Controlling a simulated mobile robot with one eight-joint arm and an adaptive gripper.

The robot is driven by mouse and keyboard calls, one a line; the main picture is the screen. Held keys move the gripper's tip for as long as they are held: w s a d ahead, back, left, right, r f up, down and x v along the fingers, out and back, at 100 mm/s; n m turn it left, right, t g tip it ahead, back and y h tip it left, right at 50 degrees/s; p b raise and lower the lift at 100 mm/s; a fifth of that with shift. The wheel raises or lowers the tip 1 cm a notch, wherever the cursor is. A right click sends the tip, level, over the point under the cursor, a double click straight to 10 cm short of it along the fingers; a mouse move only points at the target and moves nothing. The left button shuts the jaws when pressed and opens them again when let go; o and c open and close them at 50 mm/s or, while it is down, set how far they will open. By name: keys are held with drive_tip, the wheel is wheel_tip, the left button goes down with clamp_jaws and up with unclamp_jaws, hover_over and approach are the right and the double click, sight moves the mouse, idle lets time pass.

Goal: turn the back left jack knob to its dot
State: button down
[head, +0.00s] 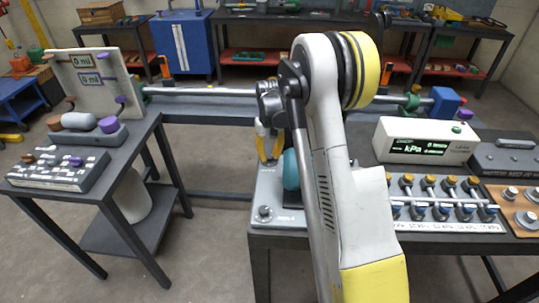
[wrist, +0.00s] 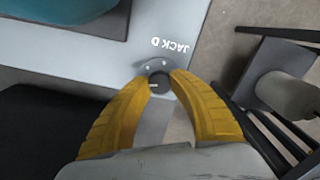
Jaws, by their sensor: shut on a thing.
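The knob (wrist: 160,84) is a small dark round one with a pale pointer line, at the edge of a light grey plate (wrist: 100,50) in the wrist view. The label beside it reads JACK D, upside down. A grey rim with small marks shows just beyond the knob; which one is the dot I cannot tell. My gripper (wrist: 161,79) has its yellow fingers shut on the knob, one on each side. In the head view my gripper (head: 268,158) is over the back left of the plate (head: 265,192) and hides this knob. Another jack knob (head: 264,212) stands at the front left.
A teal rounded body (head: 291,170) stands on the plate, close right of my gripper. Right are a kPa display box (head: 425,140) and rows of valves (head: 440,197). A side table (head: 130,155) stands left, with floor between. My arm hides the plate's right part.

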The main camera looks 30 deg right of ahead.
sight(270, 156)
drive_tip(key=shift+n, duration=1.6)
drive_tip(key=c, duration=1.1)
unclamp_jaws()
wheel_tip(270, 156, up, 12)
